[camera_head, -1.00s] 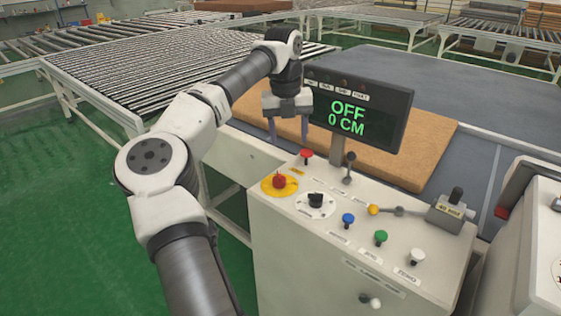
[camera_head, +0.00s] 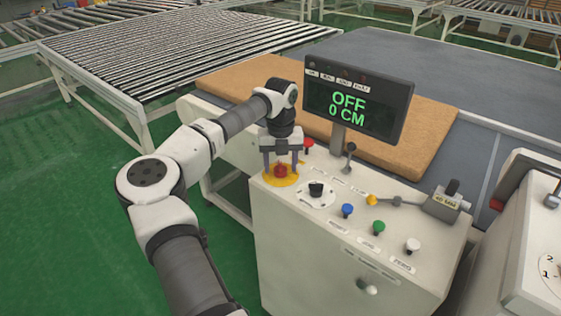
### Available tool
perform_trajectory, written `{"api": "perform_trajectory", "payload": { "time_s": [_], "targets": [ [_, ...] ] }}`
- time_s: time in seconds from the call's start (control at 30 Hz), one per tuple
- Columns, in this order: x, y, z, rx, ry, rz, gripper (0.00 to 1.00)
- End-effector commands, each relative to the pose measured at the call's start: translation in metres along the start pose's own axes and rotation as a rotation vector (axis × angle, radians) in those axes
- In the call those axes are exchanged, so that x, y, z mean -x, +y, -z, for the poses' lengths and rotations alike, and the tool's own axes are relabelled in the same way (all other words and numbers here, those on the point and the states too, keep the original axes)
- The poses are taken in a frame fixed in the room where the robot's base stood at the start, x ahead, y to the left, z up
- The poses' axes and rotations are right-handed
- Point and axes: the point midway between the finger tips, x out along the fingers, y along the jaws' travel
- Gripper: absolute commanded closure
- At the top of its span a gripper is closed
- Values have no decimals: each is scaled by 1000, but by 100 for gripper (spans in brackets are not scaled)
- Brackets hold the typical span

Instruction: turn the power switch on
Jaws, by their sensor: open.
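The control panel (camera_head: 275,226) carries several knobs and buttons. A black rotary knob (camera_head: 316,189) sits on a round white dial; its label is too small to read, so I cannot tell whether it is the power switch. A red mushroom button (camera_head: 281,171) sits on a yellow disc to its left. My gripper (camera_head: 281,167) is open, pointing down over the red button, with one finger on each side of it in the picture. I cannot tell whether it touches. The display (camera_head: 357,102) reads OFF and 0 CM.
Another red knob (camera_head: 309,146) and a black lever (camera_head: 350,160) stand behind the dial. Blue (camera_head: 347,210), green (camera_head: 377,228) and white (camera_head: 413,245) buttons line the front. A brown mattress (camera_head: 425,135) lies behind the display. A roller conveyor (camera_head: 180,60) is at the back left.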

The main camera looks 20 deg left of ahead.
Motion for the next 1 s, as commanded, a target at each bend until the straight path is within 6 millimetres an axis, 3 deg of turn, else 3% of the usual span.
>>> {"api": "perform_trajectory", "payload": {
  "time_s": [0.37, 0.7, 1.0],
  "targets": [
    [-6, 0, 0, 0, -1, 1, 44],
    [-6, 0, 0, 0, -1, 1, 88],
    [-6, 0, 0, -35, -1, 1, 88]
  ]
}}
